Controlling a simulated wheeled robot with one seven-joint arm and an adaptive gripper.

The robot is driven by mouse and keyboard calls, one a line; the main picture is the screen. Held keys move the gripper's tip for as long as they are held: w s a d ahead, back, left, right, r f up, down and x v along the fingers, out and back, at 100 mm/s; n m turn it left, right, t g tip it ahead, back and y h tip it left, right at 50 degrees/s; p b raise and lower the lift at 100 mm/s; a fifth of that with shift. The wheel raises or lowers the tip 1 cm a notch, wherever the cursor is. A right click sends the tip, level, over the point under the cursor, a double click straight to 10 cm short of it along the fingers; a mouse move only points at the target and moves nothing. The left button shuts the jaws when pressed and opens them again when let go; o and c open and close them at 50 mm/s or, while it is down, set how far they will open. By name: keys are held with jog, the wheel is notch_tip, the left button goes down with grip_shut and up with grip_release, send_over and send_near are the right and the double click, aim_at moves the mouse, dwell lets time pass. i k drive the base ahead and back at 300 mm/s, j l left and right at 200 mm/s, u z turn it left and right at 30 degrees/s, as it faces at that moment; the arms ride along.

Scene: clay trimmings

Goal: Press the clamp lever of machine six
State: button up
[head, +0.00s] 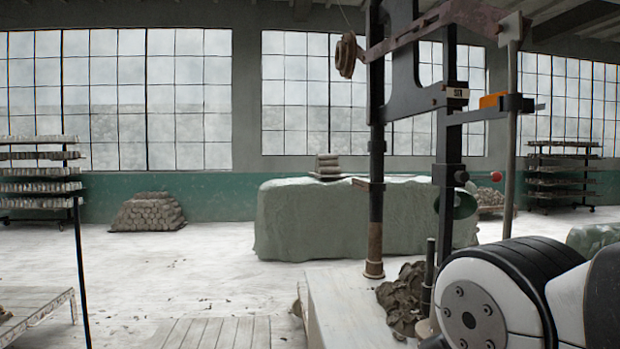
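A tall dark metal machine (447,139) stands at centre right. A small pale plate (457,92) on its frame seems to read "SIX". Below the plate, a short lever with a red ball knob (496,176) sticks out to the right of the upright. An orange piece (493,100) sits in a dark bracket above it. I cannot tell for sure which of these is the clamp lever. White and black links of my arm fill the lower right corner, in front of the machine's lower right part. My gripper is not in view.
A pale block (341,310) carries the machine, with a heap of clay trimmings (405,297) on it. A sheet-covered mass (300,222) stands behind. Racks (40,175) stand at the far left, others at the far right. The pale floor (170,270) at left centre is mostly clear.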

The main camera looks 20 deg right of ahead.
aim_at(482, 177)
jog(key=z, duration=1.15)
